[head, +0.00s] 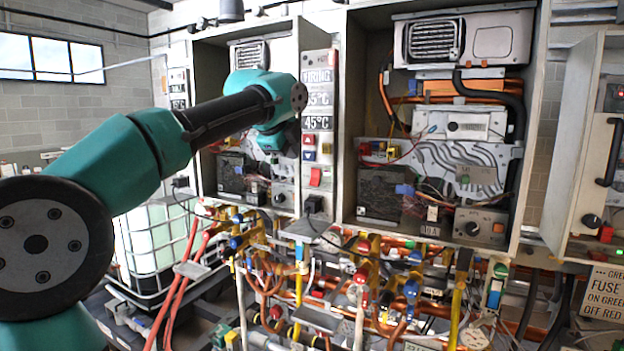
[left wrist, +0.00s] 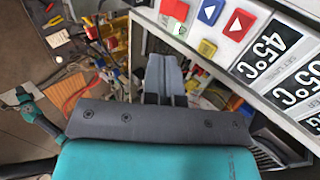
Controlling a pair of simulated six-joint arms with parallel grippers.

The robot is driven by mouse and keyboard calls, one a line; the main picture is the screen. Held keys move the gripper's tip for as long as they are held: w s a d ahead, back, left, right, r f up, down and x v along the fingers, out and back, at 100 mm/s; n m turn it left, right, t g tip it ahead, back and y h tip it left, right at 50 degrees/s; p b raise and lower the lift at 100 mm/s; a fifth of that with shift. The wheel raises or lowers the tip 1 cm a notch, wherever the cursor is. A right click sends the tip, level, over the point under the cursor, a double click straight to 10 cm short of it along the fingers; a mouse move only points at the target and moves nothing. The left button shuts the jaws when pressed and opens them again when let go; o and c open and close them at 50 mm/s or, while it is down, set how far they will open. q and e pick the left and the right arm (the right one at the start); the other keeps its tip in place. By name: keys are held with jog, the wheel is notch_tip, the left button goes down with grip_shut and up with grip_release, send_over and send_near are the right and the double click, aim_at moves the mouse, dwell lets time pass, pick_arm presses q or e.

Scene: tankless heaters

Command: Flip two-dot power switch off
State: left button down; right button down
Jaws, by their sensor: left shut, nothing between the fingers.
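A red rocker switch (head: 315,177) sits low on the tall white control panel (head: 318,80), below two arrow buttons. It also shows at the top of the left wrist view (left wrist: 175,9). I cannot make out any dots on it. In the left wrist view my left gripper (left wrist: 166,70) is shut and empty, its fingers just left of the panel edge and below the red switch in the picture. I see no contact with the switch. In the head view my left wrist hides the fingertips. My right gripper is not in view.
A red arrow button (left wrist: 238,24), a blue one (left wrist: 210,11) and a small yellow part (left wrist: 207,47) are near the switch. A fuse sign (head: 605,293) hangs at right.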

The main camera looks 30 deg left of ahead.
aim_at(316, 182)
pick_arm(q)
jog(key=shift+w+f, duration=0.1)
jog(key=shift+f, duration=0.05)
jog(key=x, duration=1.2)
jog(key=shift+w, duration=0.2)
jog(key=shift+w+f, duration=0.2)
jog(key=shift+w, duration=0.5)
jog(key=shift+w, duration=0.1)
